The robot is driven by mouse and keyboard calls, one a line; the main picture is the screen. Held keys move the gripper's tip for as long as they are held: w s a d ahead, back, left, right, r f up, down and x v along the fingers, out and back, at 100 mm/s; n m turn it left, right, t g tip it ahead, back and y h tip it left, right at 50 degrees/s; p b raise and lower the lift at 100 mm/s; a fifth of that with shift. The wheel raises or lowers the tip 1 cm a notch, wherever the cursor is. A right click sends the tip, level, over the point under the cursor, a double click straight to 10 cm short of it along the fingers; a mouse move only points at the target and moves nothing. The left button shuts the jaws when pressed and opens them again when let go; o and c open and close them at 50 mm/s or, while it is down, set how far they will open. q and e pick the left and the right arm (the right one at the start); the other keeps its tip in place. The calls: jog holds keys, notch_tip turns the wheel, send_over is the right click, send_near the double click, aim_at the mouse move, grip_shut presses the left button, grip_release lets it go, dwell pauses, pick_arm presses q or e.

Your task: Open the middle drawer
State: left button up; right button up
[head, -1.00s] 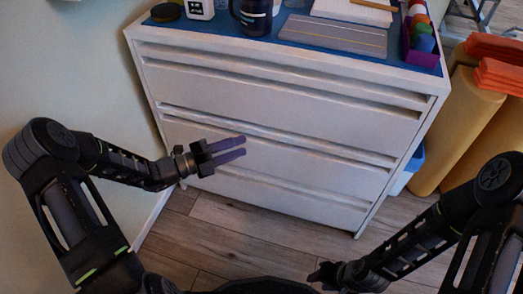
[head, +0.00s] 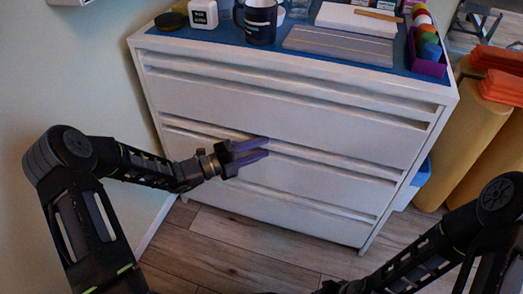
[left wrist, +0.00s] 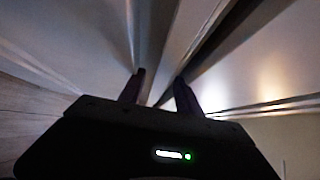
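A white chest of drawers (head: 138,62) stands ahead, all its drawers closed. The middle drawer (head: 330,172) lies below the wide upper drawer front, with a long recessed grip along its top edge. My left gripper (head: 268,146) is open, its two purple fingers apart and pointing right at the height of that recess. In the left wrist view my left gripper (left wrist: 160,88) shows dark, parted fingertips with a pale drawer edge running between them. I cannot tell whether they touch it. Of my right gripper only a bit near the wrist shows at the bottom edge; its fingers are hidden.
Yellow rolls (head: 475,140) and a blue bin (head: 415,180) stand right. Wooden floor is clear in front.

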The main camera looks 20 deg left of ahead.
pick_arm(q)
jog(key=shift+w+d, duration=0.25)
jog(key=shift+d, duration=0.05)
jog(key=shift+c, duration=0.4)
jog(key=c, duration=0.8)
jog(key=shift+s+f, duration=0.1)
jog(key=shift+f, duration=0.1)
